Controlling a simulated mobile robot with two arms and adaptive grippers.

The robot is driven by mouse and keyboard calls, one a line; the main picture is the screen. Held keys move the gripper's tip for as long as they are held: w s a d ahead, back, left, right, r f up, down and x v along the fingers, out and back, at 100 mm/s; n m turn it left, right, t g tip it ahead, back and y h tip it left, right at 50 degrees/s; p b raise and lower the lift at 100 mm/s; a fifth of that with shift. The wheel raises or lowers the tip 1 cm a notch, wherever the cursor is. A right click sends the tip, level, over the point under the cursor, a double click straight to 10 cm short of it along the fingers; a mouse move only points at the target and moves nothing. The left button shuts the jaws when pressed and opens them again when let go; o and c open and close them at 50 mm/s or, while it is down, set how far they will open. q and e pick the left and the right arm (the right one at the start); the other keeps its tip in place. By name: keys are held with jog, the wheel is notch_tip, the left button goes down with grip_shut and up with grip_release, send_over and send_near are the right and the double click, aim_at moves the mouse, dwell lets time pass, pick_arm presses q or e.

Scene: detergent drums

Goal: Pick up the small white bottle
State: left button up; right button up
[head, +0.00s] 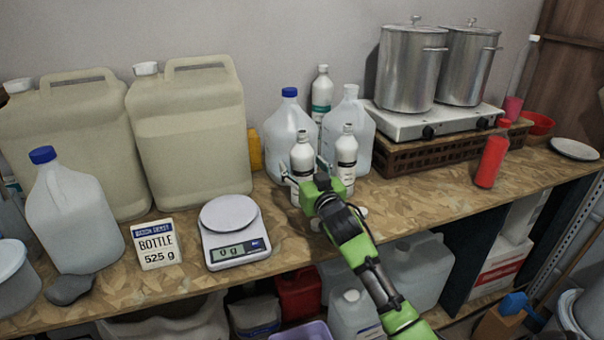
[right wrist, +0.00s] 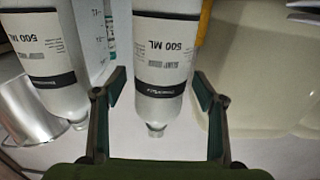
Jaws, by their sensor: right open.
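Two small white bottles with 500 ML labels stand upright on the wooden bench, the left one (head: 302,157) and the right one (head: 346,150). My right gripper (head: 303,173) is open at the left bottle, with a finger towards either side of it. In the right wrist view the picture is upside down. The left bottle (right wrist: 163,60) shows between the open fingers (right wrist: 159,82), and its cap is at the bottom. I cannot tell if the fingers touch it. The other bottle (right wrist: 50,55) is outside the fingers. My left gripper is not in view.
A scale (head: 234,232) reads 0 g beside a sign (head: 157,243) saying BOTTLE 525 g. Large jugs (head: 290,132) stand close behind the bottles. Big canisters (head: 190,135) are at left, and a hot plate with pots (head: 410,70) is at right.

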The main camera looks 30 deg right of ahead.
jog(key=shift+w+d, duration=0.1)
jog(key=shift+w, duration=0.25)
jog(key=c, duration=1.7)
jog(key=shift+r, duration=0.15)
jog(key=shift+r, duration=0.1)
